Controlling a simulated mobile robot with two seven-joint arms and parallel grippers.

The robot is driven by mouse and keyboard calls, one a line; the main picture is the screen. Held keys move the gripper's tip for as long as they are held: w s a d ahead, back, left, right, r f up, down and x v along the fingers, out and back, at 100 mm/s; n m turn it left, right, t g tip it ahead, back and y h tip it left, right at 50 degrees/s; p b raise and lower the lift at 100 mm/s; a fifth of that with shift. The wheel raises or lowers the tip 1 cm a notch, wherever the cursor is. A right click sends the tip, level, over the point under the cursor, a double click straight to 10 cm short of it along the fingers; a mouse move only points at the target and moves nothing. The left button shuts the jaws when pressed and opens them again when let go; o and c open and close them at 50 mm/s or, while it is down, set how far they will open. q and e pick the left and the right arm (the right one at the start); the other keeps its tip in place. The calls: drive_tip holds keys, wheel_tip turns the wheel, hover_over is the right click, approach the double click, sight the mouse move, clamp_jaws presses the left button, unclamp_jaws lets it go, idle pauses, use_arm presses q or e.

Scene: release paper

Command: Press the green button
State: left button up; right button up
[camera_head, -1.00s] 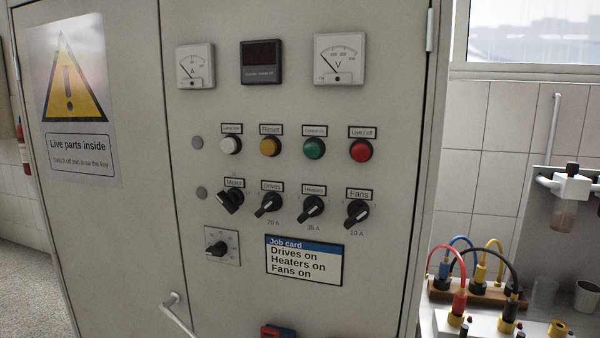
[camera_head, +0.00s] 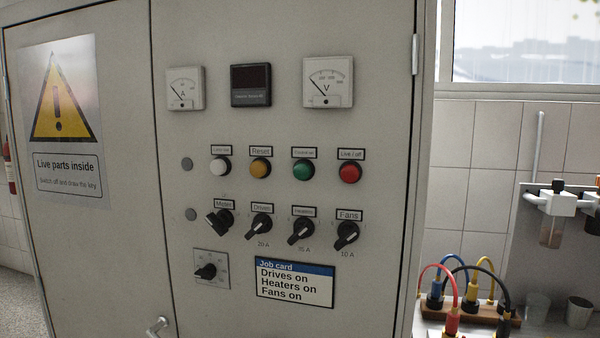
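The green button (camera_head: 303,170) sits on the grey cabinet door (camera_head: 215,120), in a row of round buttons. A white button (camera_head: 220,167) and an amber one (camera_head: 260,168) are to its left, and a red button (camera_head: 349,172) is to its right. A small label sits above the green button, its text too small to read surely. Neither of my grippers is in view, and nothing covers the button.
Black rotary switches (camera_head: 301,231) stick out below the buttons, above a job card (camera_head: 295,283). A door handle (camera_head: 158,326) projects at the bottom. Meters (camera_head: 328,82) are above. A bench with coloured cables (camera_head: 460,290) stands at right.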

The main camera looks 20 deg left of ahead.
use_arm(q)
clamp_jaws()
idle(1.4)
